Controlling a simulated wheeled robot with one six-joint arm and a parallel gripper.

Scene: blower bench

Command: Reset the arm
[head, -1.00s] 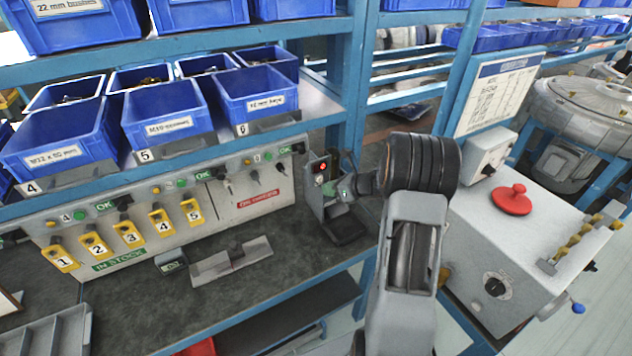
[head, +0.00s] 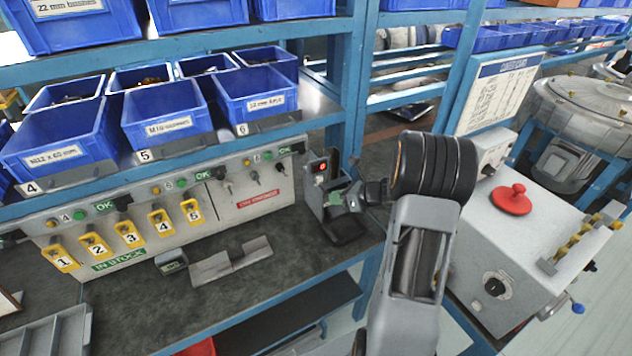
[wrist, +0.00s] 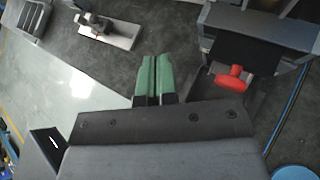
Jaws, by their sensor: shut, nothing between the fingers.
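The grey device (wrist: 262,38) also shows there, with a red handle (wrist: 230,78) to the right of the fingertips. I cannot tell whether the fingers touch anything. My wrist hides part of the space behind it.
The grey bench top (head: 130,310) carries a panel of numbered yellow tags (head: 128,234) and a metal bracket (head: 231,262). Blue bins (head: 165,118) sit on the shelf above. A blue post (head: 352,90) stands behind the gripper. A grey box with a red button (head: 511,199) is at right.

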